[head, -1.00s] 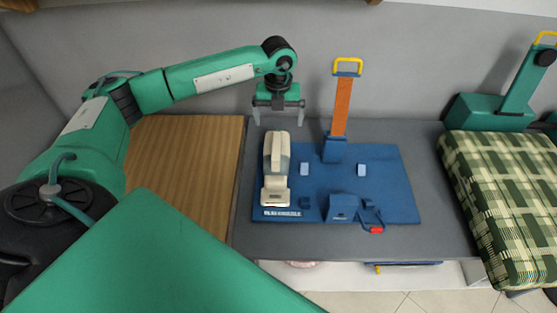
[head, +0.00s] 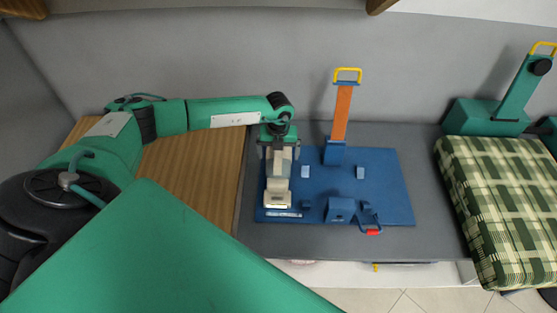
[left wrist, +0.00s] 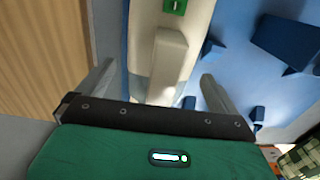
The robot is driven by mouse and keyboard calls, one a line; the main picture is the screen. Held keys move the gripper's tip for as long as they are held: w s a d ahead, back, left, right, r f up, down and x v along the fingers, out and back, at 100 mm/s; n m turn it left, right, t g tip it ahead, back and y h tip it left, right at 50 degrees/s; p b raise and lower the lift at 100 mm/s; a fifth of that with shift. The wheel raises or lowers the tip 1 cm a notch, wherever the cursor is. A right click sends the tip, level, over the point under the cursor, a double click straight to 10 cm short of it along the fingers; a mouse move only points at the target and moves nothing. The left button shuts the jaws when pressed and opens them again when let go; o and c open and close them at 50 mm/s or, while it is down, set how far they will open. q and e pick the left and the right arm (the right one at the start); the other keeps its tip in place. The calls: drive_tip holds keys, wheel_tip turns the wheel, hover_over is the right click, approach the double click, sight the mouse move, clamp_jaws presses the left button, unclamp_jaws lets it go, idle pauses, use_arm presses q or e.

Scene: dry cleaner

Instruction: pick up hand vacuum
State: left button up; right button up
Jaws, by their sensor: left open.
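The hand vacuum (head: 278,192), beige and grey, lies on the left part of a blue board (head: 385,200). Its upper end is partly hidden by my left gripper (head: 279,153). In the left wrist view the vacuum's pale body and raised handle (left wrist: 163,65) run between the two fingers of the gripper (left wrist: 158,85). The fingers are apart, one on each side, with a gap visible on both sides. A green switch mark (left wrist: 175,6) shows on the vacuum. My right gripper is not in view.
An orange upright post with a yellow handle (head: 342,112) stands behind the vacuum to the right. Blue blocks and a red-tipped part (head: 373,232) sit on the board. A wooden surface (head: 185,165) lies left, a plaid-covered board (head: 500,200) right.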

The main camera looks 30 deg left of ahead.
use_arm(q)
drive_tip(key=shift+f, duration=0.3)
drive_tip(key=shift+r, duration=0.1)
drive_tip(key=c, duration=2.1)
drive_tip(key=shift+w, duration=0.1)
drive_tip(key=shift+r, duration=0.1)
drive_tip(key=shift+r+b, duration=2.95)
drive_tip(key=shift+r, duration=7)
